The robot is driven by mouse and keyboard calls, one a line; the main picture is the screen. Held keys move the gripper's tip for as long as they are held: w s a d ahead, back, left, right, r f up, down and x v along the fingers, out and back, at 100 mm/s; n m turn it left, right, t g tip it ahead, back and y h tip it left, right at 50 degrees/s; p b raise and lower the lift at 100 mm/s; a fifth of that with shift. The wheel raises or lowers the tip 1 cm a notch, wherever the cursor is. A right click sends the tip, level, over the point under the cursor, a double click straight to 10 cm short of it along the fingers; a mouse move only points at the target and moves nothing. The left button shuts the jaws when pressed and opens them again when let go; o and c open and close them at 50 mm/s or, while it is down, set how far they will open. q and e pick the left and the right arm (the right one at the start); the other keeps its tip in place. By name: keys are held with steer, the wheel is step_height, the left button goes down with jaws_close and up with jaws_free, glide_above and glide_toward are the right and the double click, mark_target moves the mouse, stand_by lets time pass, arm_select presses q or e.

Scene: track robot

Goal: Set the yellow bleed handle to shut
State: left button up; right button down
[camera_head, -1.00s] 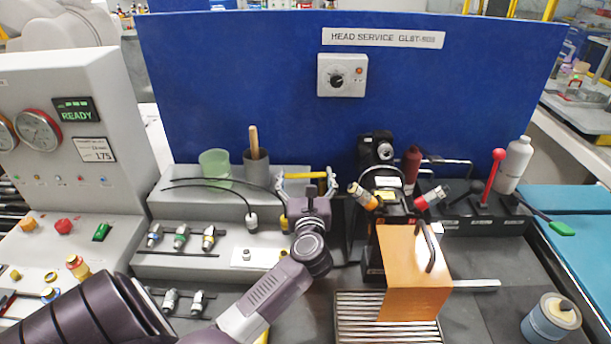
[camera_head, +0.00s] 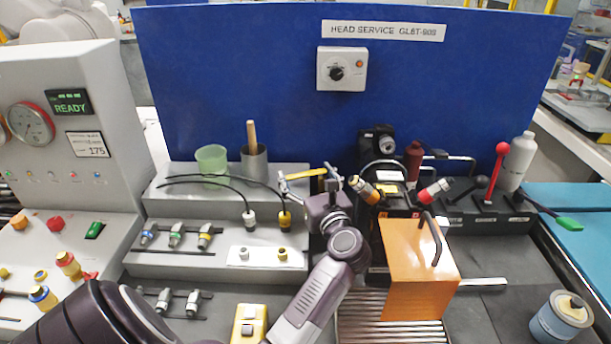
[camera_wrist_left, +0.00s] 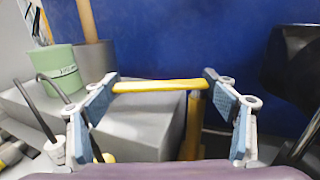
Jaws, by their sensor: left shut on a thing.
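The yellow bleed handle (camera_head: 305,174) is a short bar at the right end of the grey stepped bench, in front of the blue panel. In the left wrist view the handle (camera_wrist_left: 160,86) lies crosswise, nearly level, above a yellow upright post (camera_wrist_left: 193,125) at its right part. My left gripper (camera_head: 309,183) is around the handle, with one blue-grey finger pad at each end of the bar. The left wrist view shows the same gripper (camera_wrist_left: 158,88) shut on the bar lengthwise. My right gripper is in neither view.
A green cup (camera_head: 213,166) and a grey cup (camera_head: 254,164) with a wooden stick stand left of the handle. Black cables with white and yellow plugs hang nearby. A black device (camera_head: 376,145) and an orange block (camera_head: 413,285) are close on the right.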

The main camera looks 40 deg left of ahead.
arm_select(q)
steer(key=o, duration=1.7)
steer(key=shift+d, duration=0.1)
steer(key=v, duration=0.7)
steer(key=shift+s+d, duration=0.15)
